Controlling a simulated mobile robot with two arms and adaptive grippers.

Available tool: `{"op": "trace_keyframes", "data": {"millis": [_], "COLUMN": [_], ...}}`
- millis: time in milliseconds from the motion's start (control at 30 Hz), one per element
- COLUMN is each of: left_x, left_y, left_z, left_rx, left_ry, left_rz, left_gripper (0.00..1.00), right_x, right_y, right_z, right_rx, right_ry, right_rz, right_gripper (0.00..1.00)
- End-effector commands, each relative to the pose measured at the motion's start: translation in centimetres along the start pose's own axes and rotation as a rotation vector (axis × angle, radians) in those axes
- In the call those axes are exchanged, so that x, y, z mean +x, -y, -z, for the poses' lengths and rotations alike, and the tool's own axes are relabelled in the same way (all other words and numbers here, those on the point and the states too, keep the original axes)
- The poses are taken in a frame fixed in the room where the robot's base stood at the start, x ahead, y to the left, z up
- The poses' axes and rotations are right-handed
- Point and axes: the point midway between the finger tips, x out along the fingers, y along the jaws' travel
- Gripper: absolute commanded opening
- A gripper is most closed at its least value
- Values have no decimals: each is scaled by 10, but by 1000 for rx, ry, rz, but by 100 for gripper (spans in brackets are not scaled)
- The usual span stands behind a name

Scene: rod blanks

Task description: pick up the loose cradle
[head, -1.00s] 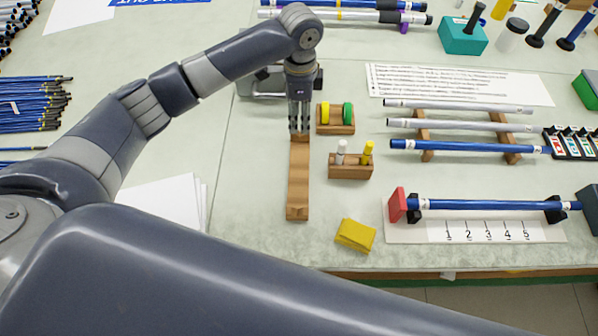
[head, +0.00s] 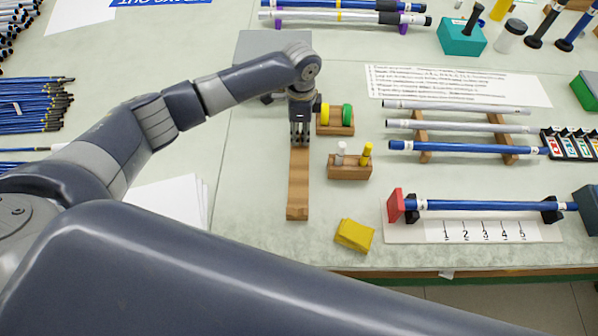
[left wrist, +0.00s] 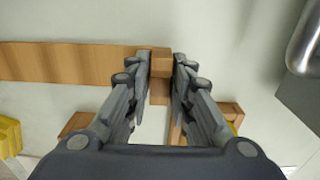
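The loose cradle (head: 298,185) is a long wooden bar lying flat on the table, its length running toward me. My left gripper (head: 299,140) points down over its far end. In the left wrist view the cradle (left wrist: 70,63) runs off to the left, and a small raised wooden block (left wrist: 161,62) at its end shows between the fingertips of the left gripper (left wrist: 161,68). The fingers are apart, one on each side of that block. I cannot tell whether they touch it. My right gripper is not in view.
Close right of the cradle stand a wooden holder (head: 336,130) with yellow and green discs and a wooden block (head: 349,172) with pegs. A yellow cloth (head: 354,235) lies near the front edge. A rod rack (head: 424,153) stands further right. White paper (head: 165,200) lies left.

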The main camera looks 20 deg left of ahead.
Motion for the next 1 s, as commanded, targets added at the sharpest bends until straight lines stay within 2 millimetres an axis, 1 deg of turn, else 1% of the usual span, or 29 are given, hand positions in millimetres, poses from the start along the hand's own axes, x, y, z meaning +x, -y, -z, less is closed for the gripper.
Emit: {"op": "trace_keyframes", "data": {"millis": [67,400,533,667,767,800,867,1000], "left_x": [0,-1,-5,-18,-37,-35,-35,-38], "left_y": [0,0,1,1,2,-7,-17,-45], "left_z": [0,0,0,0,0,-2,-4,-10], "left_rx": [0,-1,-1,0,0,2,3,3], "left_ry": [0,-1,-2,-3,-4,-1,0,-1], "left_rz": [0,0,1,2,5,-1,-2,-1], "left_gripper": [0,0,0,0,0,0,0,0], "right_x": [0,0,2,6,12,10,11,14], "right_y": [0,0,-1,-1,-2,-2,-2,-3], "right_z": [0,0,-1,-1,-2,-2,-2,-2], "right_rx": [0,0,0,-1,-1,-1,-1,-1], "right_ry": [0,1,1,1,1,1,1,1], "right_rz": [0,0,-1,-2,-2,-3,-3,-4], "right_gripper": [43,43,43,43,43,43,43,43]}}
